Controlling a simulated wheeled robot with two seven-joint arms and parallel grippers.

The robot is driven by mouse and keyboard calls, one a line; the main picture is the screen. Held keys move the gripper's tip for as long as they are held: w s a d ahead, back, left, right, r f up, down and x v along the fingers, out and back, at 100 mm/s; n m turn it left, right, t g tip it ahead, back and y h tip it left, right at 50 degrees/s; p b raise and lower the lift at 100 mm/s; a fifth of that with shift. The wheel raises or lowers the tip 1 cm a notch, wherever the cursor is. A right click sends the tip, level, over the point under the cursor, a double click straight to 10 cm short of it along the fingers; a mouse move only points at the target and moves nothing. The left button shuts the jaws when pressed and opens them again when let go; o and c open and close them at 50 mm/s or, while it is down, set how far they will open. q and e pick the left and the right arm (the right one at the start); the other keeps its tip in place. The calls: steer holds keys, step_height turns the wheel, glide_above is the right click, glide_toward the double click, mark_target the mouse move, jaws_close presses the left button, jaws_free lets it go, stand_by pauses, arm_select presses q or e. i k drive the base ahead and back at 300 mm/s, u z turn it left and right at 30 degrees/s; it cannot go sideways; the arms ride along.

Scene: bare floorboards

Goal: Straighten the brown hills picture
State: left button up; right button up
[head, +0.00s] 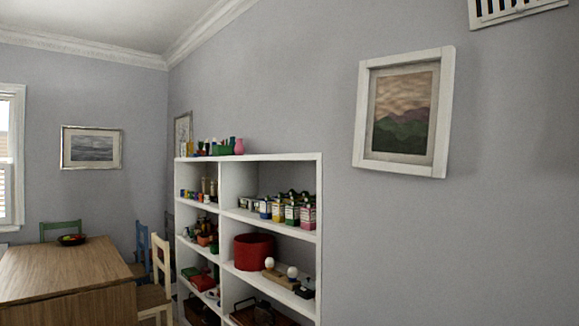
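The brown hills picture (402,112) hangs on the grey wall right of centre in the head view. It has a wide white frame and shows hills under a brownish sky. It is tilted: its top leans to the right, and its lower edge slopes down to the right. Neither of my grippers shows in this view, and nothing touches the picture.
A white shelf unit (271,158) with boxes, tins and a red pot (254,251) stands left of the picture. A wooden table (60,266) with chairs is at the left. A grey landscape picture (91,147) hangs on the far wall. The wall below the hills picture is bare.

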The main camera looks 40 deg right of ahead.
mark_target(404, 101)
steer(key=u, duration=0.1)
steer(key=i, duration=1.3)
steer(key=z, duration=3.4)
